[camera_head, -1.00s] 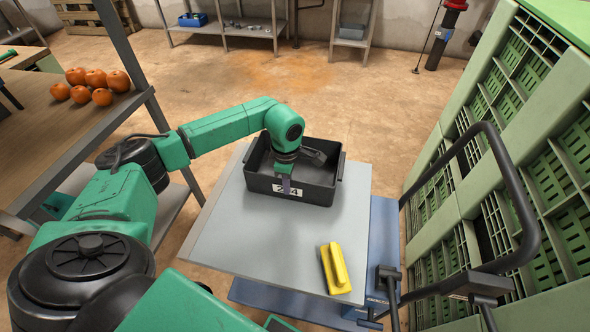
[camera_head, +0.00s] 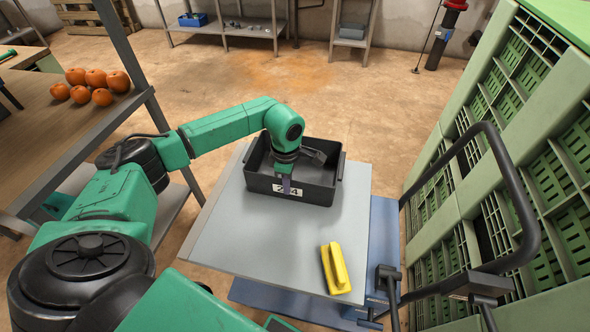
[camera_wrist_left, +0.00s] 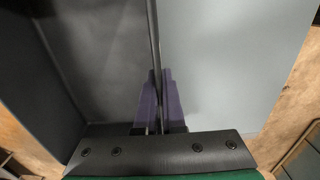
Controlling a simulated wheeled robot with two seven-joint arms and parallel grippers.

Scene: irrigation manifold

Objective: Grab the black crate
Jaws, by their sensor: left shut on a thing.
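The black crate (camera_head: 318,193) sits on the grey top of a cart (camera_head: 235,230), with a white number label on its near wall. My left gripper (camera_head: 285,186) is at that near wall and partly covers the label. In the left wrist view its purple fingers (camera_wrist_left: 159,103) are shut on the crate's wall, one on each side of the thin rim. The crate's inside (camera_wrist_left: 95,60) shows left of the rim and looks empty where I can see it. My right gripper is not in view.
A yellow handled tool (camera_head: 336,268) lies on the cart top near its front edge. The cart's black push handle (camera_head: 520,200) and tall green crates (camera_head: 480,150) stand at the right. A wooden table with several oranges (camera_head: 92,84) is at the left.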

